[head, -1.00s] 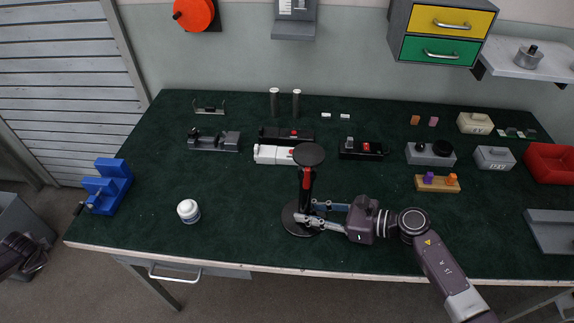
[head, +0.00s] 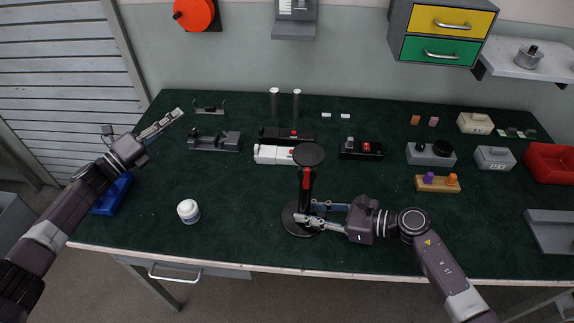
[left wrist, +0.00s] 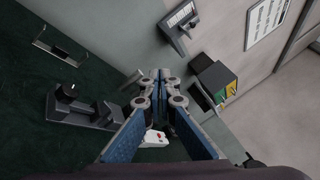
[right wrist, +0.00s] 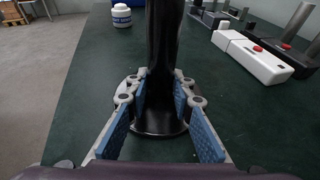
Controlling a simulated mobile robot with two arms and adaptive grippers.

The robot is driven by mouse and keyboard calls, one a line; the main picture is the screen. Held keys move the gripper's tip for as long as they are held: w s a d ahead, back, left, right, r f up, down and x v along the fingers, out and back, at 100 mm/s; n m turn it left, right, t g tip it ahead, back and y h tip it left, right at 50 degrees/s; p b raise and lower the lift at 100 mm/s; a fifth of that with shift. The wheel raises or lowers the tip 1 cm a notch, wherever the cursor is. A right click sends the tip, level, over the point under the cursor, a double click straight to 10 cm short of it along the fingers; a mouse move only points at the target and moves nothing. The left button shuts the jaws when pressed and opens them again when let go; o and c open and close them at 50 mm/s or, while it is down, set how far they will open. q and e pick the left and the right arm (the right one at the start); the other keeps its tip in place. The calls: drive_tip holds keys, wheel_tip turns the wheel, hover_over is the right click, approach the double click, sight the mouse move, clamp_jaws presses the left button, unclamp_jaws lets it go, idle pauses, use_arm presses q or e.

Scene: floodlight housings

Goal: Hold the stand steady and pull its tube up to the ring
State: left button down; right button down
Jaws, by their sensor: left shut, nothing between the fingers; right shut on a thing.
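The stand (head: 294,219) is black, with a round base, an upright column and a round disc top (head: 309,154). It stands upright on the green bench top near the front edge. A red part (head: 306,179) shows on the column just below the disc. My right gripper (head: 312,213) is shut on the stand's column low down, just above the base. In the right wrist view the black column (right wrist: 163,60) rises between its fingers. My left gripper (head: 172,118) is shut and empty, raised over the bench's left side, well away from the stand. I cannot make out a ring on the tube.
A white jar (head: 188,211) stands left of the stand. A white box with a red button (head: 272,154) and several dark devices lie behind it. A blue vise (head: 112,195) is partly hidden under my left arm. The bench between jar and stand is clear.

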use_arm(q)
drive_tip(key=s+d+m+g+h, duration=0.5)
drive_tip(key=s+d+m+g, duration=0.35)
drive_tip(key=d+m, duration=0.25)
drive_tip(key=s+d+m+g+h, duration=0.5)
drive_tip(key=s+d+m+g, duration=0.2)
drive_tip(key=s+d+m, duration=0.35)
drive_tip(key=w+x, duration=0.1)
drive_tip(key=x, duration=1)
drive_tip(key=shift+w+m, duration=0.15)
drive_tip(key=shift+m, duration=0.2)
drive_tip(key=shift+f+g, duration=0.1)
drive_tip(key=shift+g, duration=0.15)
wheel_tip(320, 180, up, 5)
drive_tip(key=shift+r, duration=0.1)
drive_tip(key=v, duration=1)
